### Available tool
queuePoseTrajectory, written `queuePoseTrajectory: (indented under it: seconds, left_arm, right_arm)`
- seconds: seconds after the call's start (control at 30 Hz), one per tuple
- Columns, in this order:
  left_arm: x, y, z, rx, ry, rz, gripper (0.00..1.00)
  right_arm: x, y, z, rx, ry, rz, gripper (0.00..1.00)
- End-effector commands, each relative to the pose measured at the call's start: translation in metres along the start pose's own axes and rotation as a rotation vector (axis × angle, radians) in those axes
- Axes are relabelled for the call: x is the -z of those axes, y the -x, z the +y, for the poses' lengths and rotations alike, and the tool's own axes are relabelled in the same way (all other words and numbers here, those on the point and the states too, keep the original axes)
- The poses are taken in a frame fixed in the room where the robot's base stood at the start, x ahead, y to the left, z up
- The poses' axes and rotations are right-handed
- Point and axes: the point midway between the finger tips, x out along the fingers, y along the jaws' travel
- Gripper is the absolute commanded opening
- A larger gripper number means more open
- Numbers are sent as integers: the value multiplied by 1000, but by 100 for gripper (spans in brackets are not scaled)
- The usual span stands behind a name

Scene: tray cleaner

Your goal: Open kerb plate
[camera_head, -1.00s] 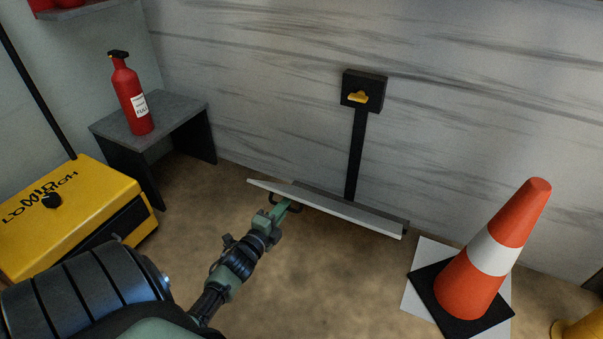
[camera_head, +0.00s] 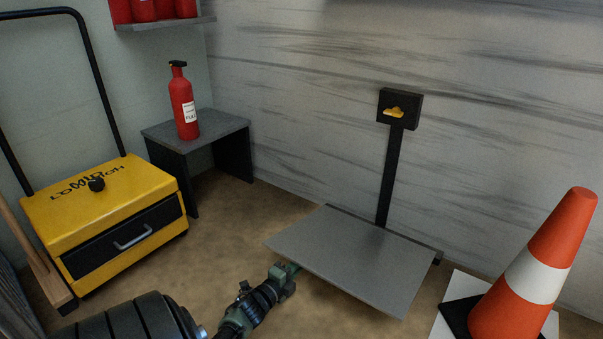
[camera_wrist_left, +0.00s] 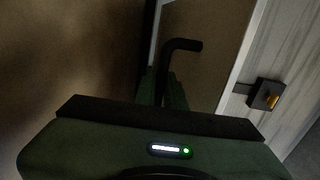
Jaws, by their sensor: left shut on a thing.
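The kerb plate (camera_head: 350,258) is a flat grey panel at the foot of a black post by the wall. Its broad face shows, leaning out from the wall side. My left gripper (camera_head: 293,268) reaches its near left edge from below left. In the left wrist view, my left gripper (camera_wrist_left: 163,88) is shut on a black bent handle (camera_wrist_left: 185,45). The plate's underside and most of the handle are hidden in the head view. My right gripper is out of view.
A traffic cone (camera_head: 535,265) stands close to the right of the plate. A yellow wheeled box (camera_head: 105,190) is at the left. A red extinguisher (camera_head: 184,105) stands on a small grey table (camera_head: 225,126). A black box with a yellow lever (camera_head: 398,108) tops the post (camera_head: 390,175).

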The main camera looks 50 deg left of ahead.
Motion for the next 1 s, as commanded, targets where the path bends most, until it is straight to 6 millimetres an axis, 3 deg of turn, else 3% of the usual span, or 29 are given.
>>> queuePoseTrajectory:
  seconds: [0.37,0.4,0.43,0.73,0.87,1.0]
  left_arm:
    - [-1,-3,-2,3,-2,-2,0]
    - [-1,-3,-2,4,-2,-2,16]
    - [-1,-3,-2,4,-2,-2,19]
    - [-1,-1,-1,2,-1,-1,19]
    - [0,12,-3,-1,-1,-1,19]
    - [0,36,-5,-1,1,-1,19]
  right_arm:
    - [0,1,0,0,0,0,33]
    - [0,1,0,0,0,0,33]
    - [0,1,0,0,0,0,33]
    - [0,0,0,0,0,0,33]
    - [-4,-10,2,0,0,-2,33]
    - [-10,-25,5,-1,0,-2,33]
